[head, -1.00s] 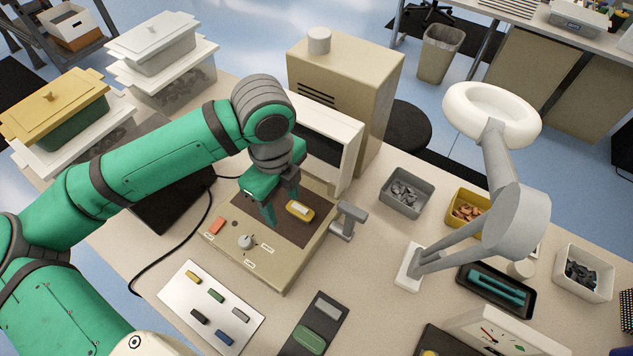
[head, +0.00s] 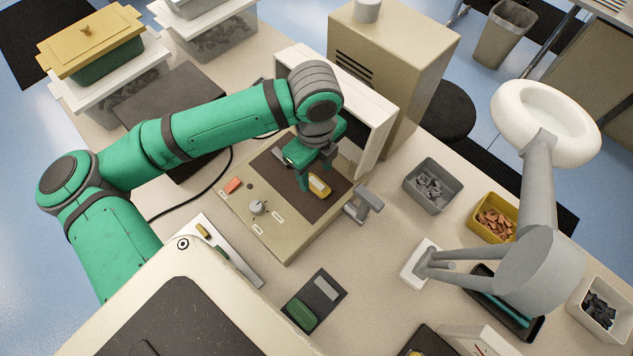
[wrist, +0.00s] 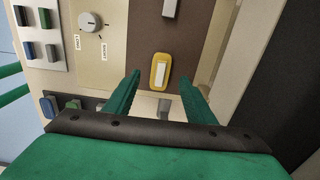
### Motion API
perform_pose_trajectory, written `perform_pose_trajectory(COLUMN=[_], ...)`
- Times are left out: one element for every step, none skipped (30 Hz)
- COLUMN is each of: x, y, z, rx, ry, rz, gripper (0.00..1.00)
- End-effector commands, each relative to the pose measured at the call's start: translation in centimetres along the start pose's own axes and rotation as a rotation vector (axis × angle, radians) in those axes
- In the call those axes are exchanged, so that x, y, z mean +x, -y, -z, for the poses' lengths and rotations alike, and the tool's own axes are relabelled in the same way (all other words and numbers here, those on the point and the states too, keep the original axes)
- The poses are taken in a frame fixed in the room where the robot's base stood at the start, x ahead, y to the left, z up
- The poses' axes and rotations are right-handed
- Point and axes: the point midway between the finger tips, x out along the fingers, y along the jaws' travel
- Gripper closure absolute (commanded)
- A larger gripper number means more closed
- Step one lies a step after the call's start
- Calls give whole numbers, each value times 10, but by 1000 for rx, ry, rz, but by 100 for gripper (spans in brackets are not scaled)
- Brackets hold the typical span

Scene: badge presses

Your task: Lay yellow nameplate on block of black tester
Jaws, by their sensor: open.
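The yellow nameplate (head: 320,188), with a pale strip along its middle, lies on the brown mat of a beige machine. It also shows in the wrist view (wrist: 160,70), ahead and between my fingertips. My gripper (head: 314,180) is open and empty, its fingers just above or beside the nameplate; I cannot tell whether they touch it. A black base (head: 318,307), which seems to be the black tester, sits on the table in front of the machine. It carries a grey block (head: 326,289) and a green rounded piece (head: 301,313).
The machine (head: 285,245) has a knob (head: 258,207) and an orange button. A grey lever (head: 365,205) stands at its right. A white plate (head: 240,262) with small coloured bars is partly hidden by my body. A lamp (head: 540,220) and bins stand right.

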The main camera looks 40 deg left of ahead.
Motion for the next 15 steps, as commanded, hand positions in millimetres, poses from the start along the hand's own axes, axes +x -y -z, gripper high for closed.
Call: perform_pose_trajectory(x=[9, 13, 19, 23, 26, 31, 33, 35, 37, 38, 38, 39, 39, 38, 38], y=[0, 1, 2, 2, 3, 3, 3, 3, 3, 3, 3, 3, 2, 2, 2], z=[2, 3, 3, 4, 4, 4, 5, 5, 5, 4, 4, 3, 3, 3, 2], rx=[2, 4, 7, 9, 10, 11, 12, 12, 11, 11, 10, 9, 8, 8, 7], ry=[-2, -3, -3, -3, -3, -2, -2, -2, -2, -1, -1, 0, 0, 0, 0], rz=[-1, -1, -1, -1, -1, 0, 0, 0, 0, 1, 1, 1, 1, 1, 1], gripper=[50, 50, 50, 50, 50, 50, 50, 50, 50, 50, 50, 50, 50, 50, 50])
